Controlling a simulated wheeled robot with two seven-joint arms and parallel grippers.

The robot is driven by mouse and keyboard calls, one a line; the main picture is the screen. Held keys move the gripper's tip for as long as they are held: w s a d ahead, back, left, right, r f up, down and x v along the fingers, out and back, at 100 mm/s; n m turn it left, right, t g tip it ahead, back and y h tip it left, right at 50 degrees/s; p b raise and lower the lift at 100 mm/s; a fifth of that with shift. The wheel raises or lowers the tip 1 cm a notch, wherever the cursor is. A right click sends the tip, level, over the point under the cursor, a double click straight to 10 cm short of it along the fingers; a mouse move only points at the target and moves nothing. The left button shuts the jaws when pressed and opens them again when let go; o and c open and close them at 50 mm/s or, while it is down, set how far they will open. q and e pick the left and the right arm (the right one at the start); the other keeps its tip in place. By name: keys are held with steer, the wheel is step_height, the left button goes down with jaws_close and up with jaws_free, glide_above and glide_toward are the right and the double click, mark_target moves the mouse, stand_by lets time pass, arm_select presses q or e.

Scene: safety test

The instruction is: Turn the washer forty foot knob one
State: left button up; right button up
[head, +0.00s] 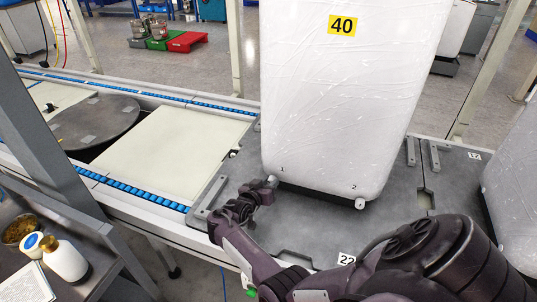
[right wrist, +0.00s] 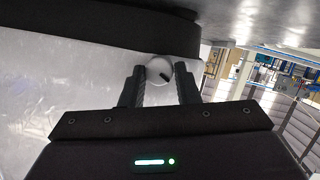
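The washer (head: 335,100) is a tall white wrapped block with a yellow label 40, upright on a grey platform. Foot knob 1 (head: 271,181) is a small white knob at its lower left corner, below the printed 1. Foot knob 2 (head: 360,203) sits at the lower right corner. My right gripper (head: 264,187) reaches foot knob 1 from the left front. In the right wrist view, the round white knob (right wrist: 159,69) with a dark mark lies between the fingertips (right wrist: 159,75), with no clear gap on either side. My left gripper is out of view.
The grey platform (head: 310,225) carries the markings 22 and 12. Another white wrapped block (head: 515,170) stands at the right edge. A conveyor with a cream panel (head: 170,147) and a dark round plate (head: 95,122) runs left. A side table holds a white bottle (head: 66,261).

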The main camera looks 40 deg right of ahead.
mark_target(274, 132)
steer(key=o, duration=0.4)
steer(key=shift+w+r, duration=0.1)
steer(key=shift+r, duration=0.2)
steer(key=shift+o, duration=0.2)
steer(key=shift+f, duration=0.1)
step_height(274, 132, up, 20)
steer(key=shift+p, duration=1.2)
